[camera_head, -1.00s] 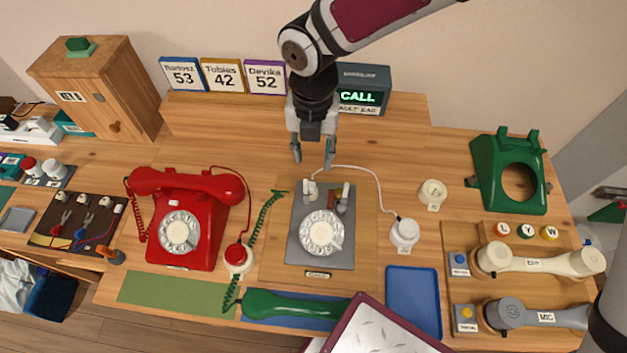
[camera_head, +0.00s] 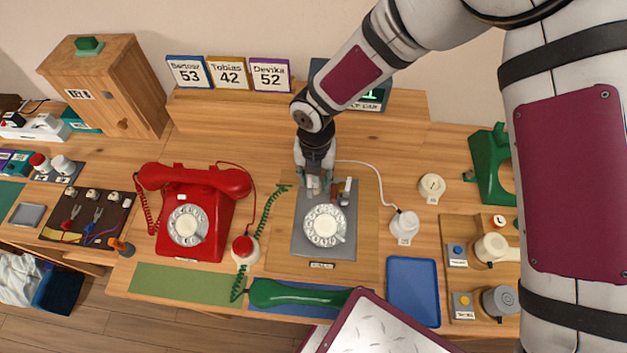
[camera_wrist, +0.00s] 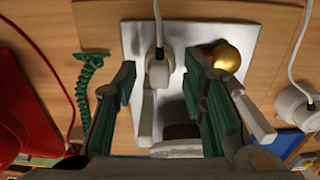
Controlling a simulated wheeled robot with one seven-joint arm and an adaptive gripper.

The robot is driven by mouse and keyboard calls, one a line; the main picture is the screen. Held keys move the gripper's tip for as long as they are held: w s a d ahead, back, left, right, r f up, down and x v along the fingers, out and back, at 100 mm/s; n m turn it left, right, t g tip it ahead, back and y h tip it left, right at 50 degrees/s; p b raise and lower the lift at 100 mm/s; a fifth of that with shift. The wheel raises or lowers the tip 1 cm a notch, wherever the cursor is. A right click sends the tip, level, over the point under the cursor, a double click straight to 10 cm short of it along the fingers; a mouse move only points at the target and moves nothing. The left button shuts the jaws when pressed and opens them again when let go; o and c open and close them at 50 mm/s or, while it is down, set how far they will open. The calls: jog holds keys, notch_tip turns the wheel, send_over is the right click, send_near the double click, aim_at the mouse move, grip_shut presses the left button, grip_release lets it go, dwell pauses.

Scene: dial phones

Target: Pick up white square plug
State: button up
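The white square plug (camera_wrist: 159,70) stands on the grey plate of the dial phone (camera_head: 312,245), with a cord rising from it. In the wrist view it lies between the green-padded fingers of my gripper (camera_wrist: 160,92). The fingers are open, with a gap visible on both sides of the plug. In the head view my gripper (camera_head: 314,184) is low over the back left of the plate and mostly hides the plug. The white dial (camera_head: 324,226) is in front of it.
A brass ball (camera_wrist: 228,55) and a pale upright bar (camera_wrist: 254,118) are close to the right finger. A white cord (camera_head: 372,172) runs to a round white piece (camera_head: 404,228). The red phone (camera_head: 190,215) and green coiled cord (camera_head: 268,215) are on the left.

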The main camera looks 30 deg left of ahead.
aim_at(315, 180)
grip_shut()
notch_tip(315, 180, up, 10)
jog(key=b, duration=0.1)
jog(key=shift+b, duration=0.35)
